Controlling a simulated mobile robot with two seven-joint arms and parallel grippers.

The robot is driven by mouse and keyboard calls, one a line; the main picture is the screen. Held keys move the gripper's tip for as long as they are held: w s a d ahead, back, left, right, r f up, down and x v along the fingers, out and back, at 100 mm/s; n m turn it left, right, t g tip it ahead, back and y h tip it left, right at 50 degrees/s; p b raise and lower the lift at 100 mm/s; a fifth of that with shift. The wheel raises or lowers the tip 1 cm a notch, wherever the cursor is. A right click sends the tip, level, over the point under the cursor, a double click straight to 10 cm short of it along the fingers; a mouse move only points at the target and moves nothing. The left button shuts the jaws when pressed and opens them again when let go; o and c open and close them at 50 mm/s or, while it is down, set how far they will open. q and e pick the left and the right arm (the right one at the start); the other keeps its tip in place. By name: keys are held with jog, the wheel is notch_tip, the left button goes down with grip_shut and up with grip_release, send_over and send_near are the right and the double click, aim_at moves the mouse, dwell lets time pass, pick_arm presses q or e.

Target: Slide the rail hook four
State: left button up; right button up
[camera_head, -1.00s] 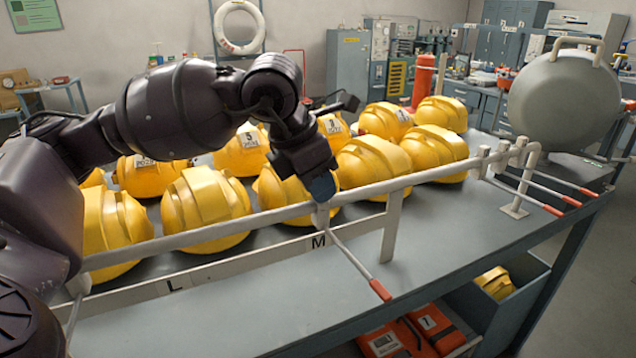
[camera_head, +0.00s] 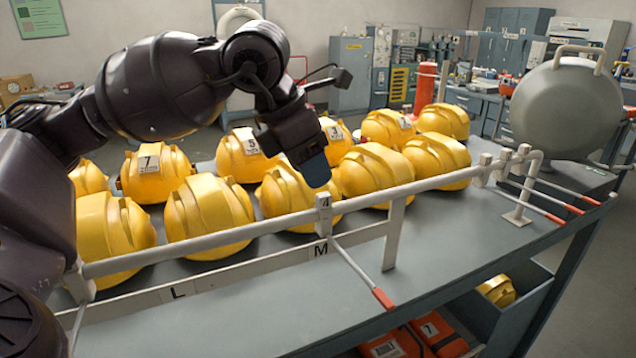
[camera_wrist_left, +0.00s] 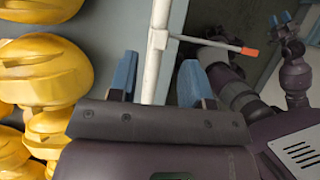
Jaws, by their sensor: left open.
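Rail hook four (camera_head: 323,215) is a pale sliding block marked 4 on the white rail (camera_head: 265,223), near the letter M. Its rod slopes toward the front and ends in an orange tip (camera_head: 383,298). The hook also shows in the left wrist view (camera_wrist_left: 158,39), with its rod pointing right. My left gripper (camera_head: 316,172) is just above the hook, apart from it, with blue fingertips. In the left wrist view the left gripper (camera_wrist_left: 158,80) is open, and the rail runs between its fingers. My right gripper (camera_wrist_left: 280,19) shows small at that view's upper right; its opening is unclear.
Yellow helmets (camera_head: 208,213) stand in rows behind the rail. More hooks with orange-tipped rods (camera_head: 545,212) gather at the rail's right end, near a large grey-green round vessel (camera_head: 567,105). A rail post (camera_head: 393,235) stands right of hook four. The bench front (camera_head: 440,250) is clear.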

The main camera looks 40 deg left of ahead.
pick_arm(q)
jog(key=shift+v, duration=2.75)
